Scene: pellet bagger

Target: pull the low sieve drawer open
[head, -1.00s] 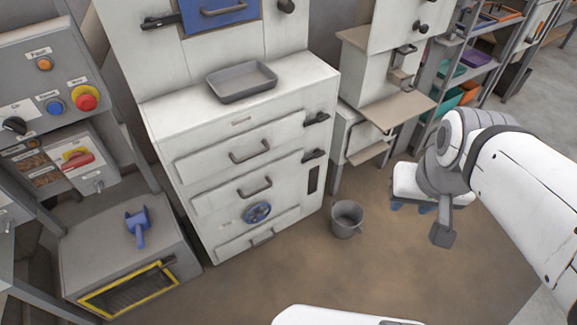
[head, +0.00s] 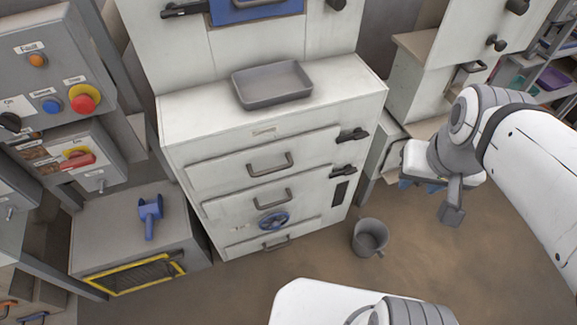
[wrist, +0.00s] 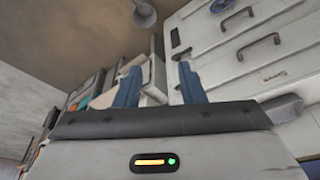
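A white cabinet (head: 325,105) stands ahead with several closed drawer fronts. The upper drawer (head: 215,175) and the lower drawer (head: 225,209) each have a grey bar handle, and a dark latch sits at the right of each. The lower drawer's handle (head: 273,199) is just above a blue handwheel (head: 273,221). A bottom panel (head: 245,248) with a small handle is near the floor. I cannot tell which front is the sieve. My gripper (wrist: 160,80) is open and empty, its blue fingers apart, to the right of the cabinet and clear of it.
A grey bucket (head: 370,238) stands on the floor right of the cabinet. A grey tray (head: 272,84) lies on top. Floor in front is partly clear.

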